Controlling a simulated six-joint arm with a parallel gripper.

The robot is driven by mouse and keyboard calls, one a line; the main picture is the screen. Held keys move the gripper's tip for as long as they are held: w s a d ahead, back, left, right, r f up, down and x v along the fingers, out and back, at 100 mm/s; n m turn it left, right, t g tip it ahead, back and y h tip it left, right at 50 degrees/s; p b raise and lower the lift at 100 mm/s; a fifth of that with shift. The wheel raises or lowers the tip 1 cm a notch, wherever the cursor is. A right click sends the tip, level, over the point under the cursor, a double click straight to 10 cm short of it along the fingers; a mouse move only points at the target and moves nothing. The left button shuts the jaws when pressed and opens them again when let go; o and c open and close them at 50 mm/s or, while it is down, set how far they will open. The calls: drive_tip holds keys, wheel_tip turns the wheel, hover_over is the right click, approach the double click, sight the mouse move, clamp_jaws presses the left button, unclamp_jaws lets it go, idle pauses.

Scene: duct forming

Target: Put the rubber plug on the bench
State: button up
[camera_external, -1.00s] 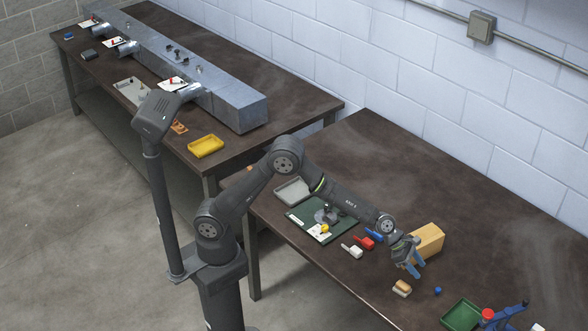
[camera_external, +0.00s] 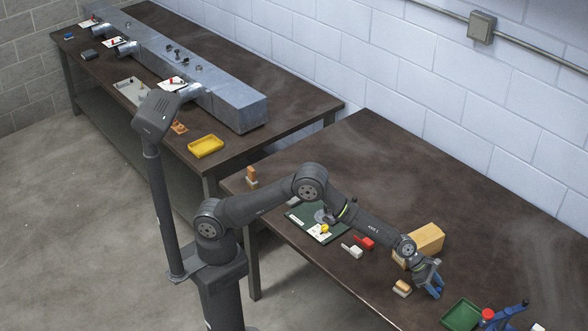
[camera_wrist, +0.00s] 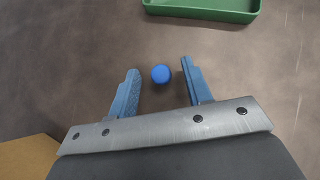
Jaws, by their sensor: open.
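A small round blue piece, which looks to be the rubber plug (camera_wrist: 161,74), rests on the dark brown bench (camera_wrist: 60,75). In the wrist view it lies between the tips of my two blue fingers, with a gap on each side. My gripper (camera_wrist: 159,66) is open and empty, pointing down over it. In the external view my gripper (camera_external: 437,287) is low over the right part of the bench (camera_external: 500,225), and its fingers hide the plug there. I cannot tell the exact height of the fingertips above the bench.
A green tray (camera_external: 462,313) lies just beyond my gripper. A wooden block (camera_external: 428,238) stands behind it, and a tan-and-white brush-like piece (camera_external: 402,288) lies to its left. Red (camera_external: 364,243) and white (camera_external: 352,251) tools lie further left. The back of the bench is clear.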

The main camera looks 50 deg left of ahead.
drive_tip(key=shift+w+d+f, duration=0.15)
drive_tip(key=shift+d+f, duration=0.3)
drive_tip(key=shift+f, duration=0.1)
clamp_jaws()
drive_tip(key=shift+r, duration=0.1)
